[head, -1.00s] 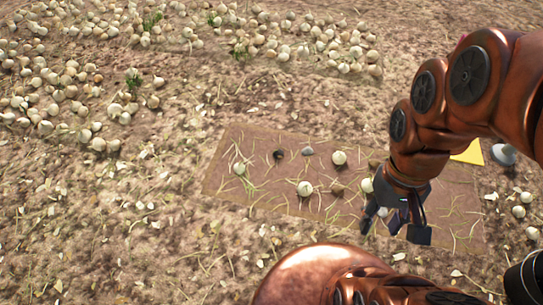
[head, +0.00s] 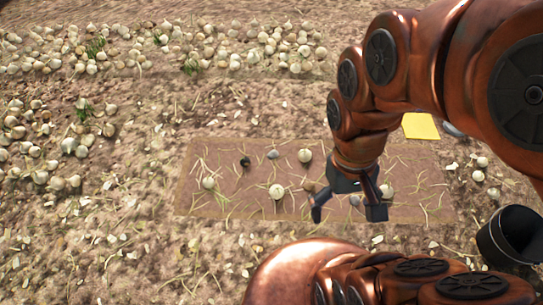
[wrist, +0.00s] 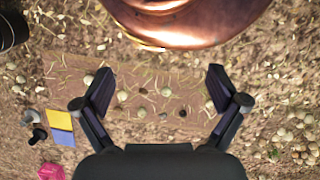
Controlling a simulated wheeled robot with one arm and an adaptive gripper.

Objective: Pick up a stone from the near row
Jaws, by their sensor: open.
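A brown mat (head: 240,205) lies on the soil with onions, small stones and clods on it. A small grey stone (head: 355,200) lies in the near row, seen between the fingers of my gripper (head: 345,212). I cannot pick it out in the wrist view, where a finger may cover it. A brown clod (head: 308,187) lies left of the gripper and also shows in the wrist view (wrist: 143,91). A grey stone (head: 272,154) and a dark lump (head: 245,162) lie in the far row. My gripper is open, empty and above the mat, its fingers wide apart (wrist: 155,90).
Onions on the mat include one left of the gripper (head: 276,191) and one to its right (head: 387,191). A dark bucket (head: 510,235) stands at the right. A yellow square (head: 420,126) lies beyond the mat. Many onions (head: 230,45) lie on the soil behind.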

